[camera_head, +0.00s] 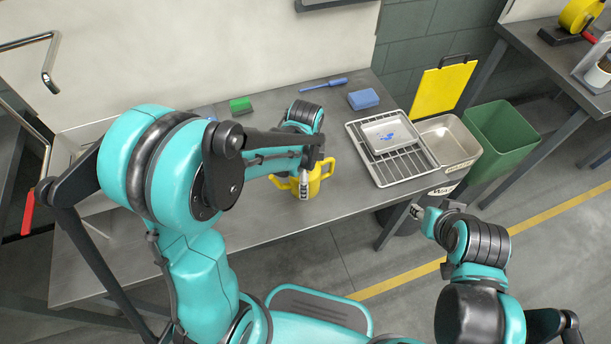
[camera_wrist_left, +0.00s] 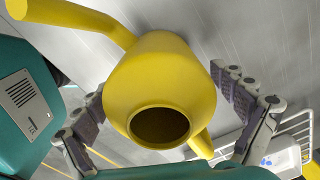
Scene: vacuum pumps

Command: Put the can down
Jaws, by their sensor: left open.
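The yellow watering can (camera_head: 316,183) is at the front part of the grey table (camera_head: 240,222), partly hidden by my left arm and gripper. In the left wrist view, the can (camera_wrist_left: 160,75) lies between the fingers of my left gripper (camera_wrist_left: 165,118), its round opening facing the camera and its spout reaching to the upper left. The fingers are open, one on each side of the can; I cannot tell if they touch it. In the head view my left gripper (camera_head: 305,178) is beside the can. My right gripper (camera_head: 432,218) is away from the table's front edge, its fingers unclear.
A wire rack (camera_head: 408,168) with a white tray (camera_head: 388,134) stands right of the can. A blue sponge (camera_head: 363,99), a green block (camera_head: 241,105) and a blue screwdriver (camera_head: 325,84) lie behind. A metal bin (camera_head: 447,140) and a green bin (camera_head: 500,137) are at right.

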